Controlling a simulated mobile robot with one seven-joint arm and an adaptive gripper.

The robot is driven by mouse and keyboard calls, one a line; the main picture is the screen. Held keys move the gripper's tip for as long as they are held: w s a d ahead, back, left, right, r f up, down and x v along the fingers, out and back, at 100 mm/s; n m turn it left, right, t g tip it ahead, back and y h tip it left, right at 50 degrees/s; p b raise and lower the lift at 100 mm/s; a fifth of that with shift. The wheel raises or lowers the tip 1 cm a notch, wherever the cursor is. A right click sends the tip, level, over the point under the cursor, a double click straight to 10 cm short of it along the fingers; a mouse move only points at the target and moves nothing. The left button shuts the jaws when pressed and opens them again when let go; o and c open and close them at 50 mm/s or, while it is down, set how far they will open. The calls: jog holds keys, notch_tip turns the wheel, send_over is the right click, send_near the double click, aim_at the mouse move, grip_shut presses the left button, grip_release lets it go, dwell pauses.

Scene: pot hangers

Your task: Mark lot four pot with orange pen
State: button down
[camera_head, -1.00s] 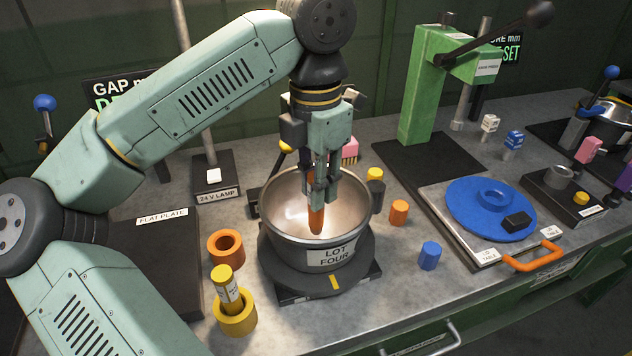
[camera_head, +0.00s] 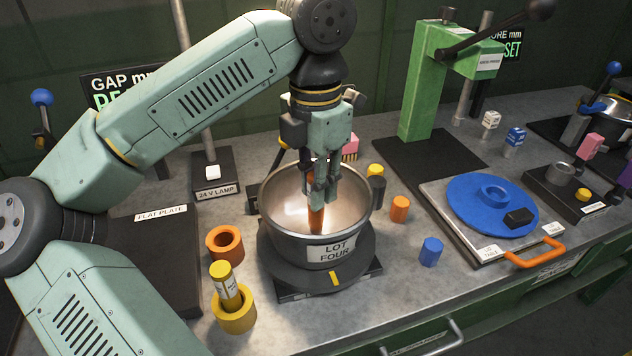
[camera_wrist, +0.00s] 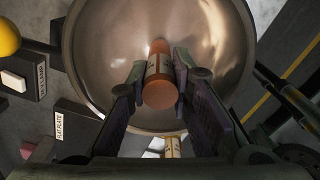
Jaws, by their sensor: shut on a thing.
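The lot four pot (camera_head: 282,228) is a round steel bowl with a "LOT FOUR" label, on a dark round turntable (camera_head: 290,274) with a yellow mark. My gripper (camera_head: 320,190) points down over the pot and is shut on the orange pen (camera_head: 316,219). The pen hangs roughly upright, its lower end inside the rim near the labelled wall. In the wrist view the pen (camera_wrist: 160,88) sits between the two fingers, with the pot's inside (camera_wrist: 110,50) behind it. I cannot tell whether the pen touches the wall.
An empty orange ring holder (camera_head: 225,258) and a yellow holder (camera_head: 234,318) with a yellow pen (camera_head: 227,290) stand at left front. Orange (camera_head: 399,209), blue (camera_head: 431,251) and yellow (camera_head: 375,171) cylinders stand right of the pot. A green press (camera_head: 425,90) stands behind right. The lamp stand (camera_head: 213,190) is behind left.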

jog(key=shift+r, duration=0.1)
dwell(0.8)
jog(key=shift+r+p, duration=3.85)
jog(key=shift+r, duration=1.55)
notch_tip(320, 180, up, 5)
jog(key=shift+s, duration=0.1)
